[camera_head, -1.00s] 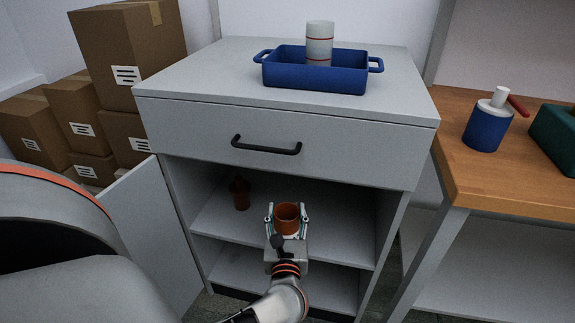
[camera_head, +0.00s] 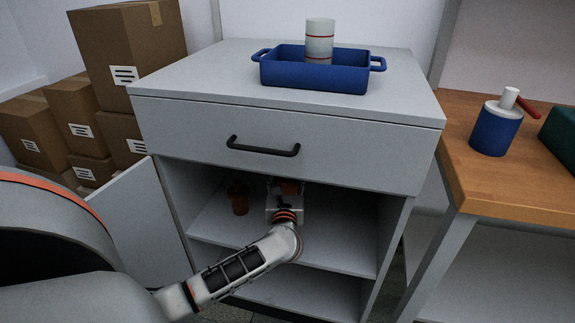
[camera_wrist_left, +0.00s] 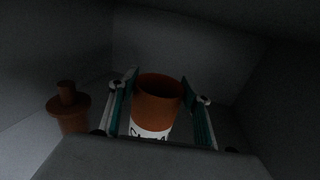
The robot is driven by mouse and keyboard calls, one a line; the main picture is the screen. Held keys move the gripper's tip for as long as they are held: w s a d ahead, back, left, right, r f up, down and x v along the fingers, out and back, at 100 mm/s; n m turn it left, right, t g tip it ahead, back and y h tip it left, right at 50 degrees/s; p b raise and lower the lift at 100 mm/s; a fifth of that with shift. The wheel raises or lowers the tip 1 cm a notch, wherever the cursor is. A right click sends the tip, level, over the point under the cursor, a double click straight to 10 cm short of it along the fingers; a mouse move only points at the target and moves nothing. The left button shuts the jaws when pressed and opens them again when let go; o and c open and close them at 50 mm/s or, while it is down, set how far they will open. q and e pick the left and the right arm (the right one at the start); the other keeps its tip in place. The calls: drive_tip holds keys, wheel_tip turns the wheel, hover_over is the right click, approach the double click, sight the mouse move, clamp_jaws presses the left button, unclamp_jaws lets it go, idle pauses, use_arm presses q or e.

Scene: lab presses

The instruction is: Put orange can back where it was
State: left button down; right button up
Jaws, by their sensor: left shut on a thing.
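The orange can (camera_wrist_left: 158,100) is between the two fingers of my left gripper (camera_wrist_left: 160,108) in the left wrist view, upright, with a white label band low on it. In the head view my left gripper (camera_head: 288,192) is inside the open cabinet, above its upper shelf (camera_head: 335,235). Only a small part of the orange can (camera_head: 290,187) shows there, behind the gripper. My left gripper is shut on the can. Whether the can touches the shelf cannot be seen. My right gripper is not in view.
A brown-orange bottle-like object (camera_head: 238,198) stands on the shelf left of my gripper; it also shows in the wrist view (camera_wrist_left: 70,112). The drawer (camera_head: 350,165) is closed above. The cabinet door (camera_head: 145,230) stands open at left. The shelf's right side is clear.

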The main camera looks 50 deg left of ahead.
use_arm(q)
wheel_tip(320, 180, down, 4)
drive_tip(key=shift+s+d+r+b, duration=0.1)
drive_tip(key=shift+s+b, duration=0.05)
drive_tip(key=shift+b, duration=0.35)
drive_tip(key=shift+r, duration=0.15)
drive_tip(key=shift+f, duration=0.2)
drive_tip(key=c, duration=1.1)
unclamp_jaws()
drive_tip(key=shift+o, duration=0.5)
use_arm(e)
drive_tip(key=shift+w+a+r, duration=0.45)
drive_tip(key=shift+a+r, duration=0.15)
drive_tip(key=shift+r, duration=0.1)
use_arm(q)
drive_tip(key=shift+r, duration=0.3)
drive_tip(key=p+v, duration=0.2)
drive_tip(key=v, duration=1)
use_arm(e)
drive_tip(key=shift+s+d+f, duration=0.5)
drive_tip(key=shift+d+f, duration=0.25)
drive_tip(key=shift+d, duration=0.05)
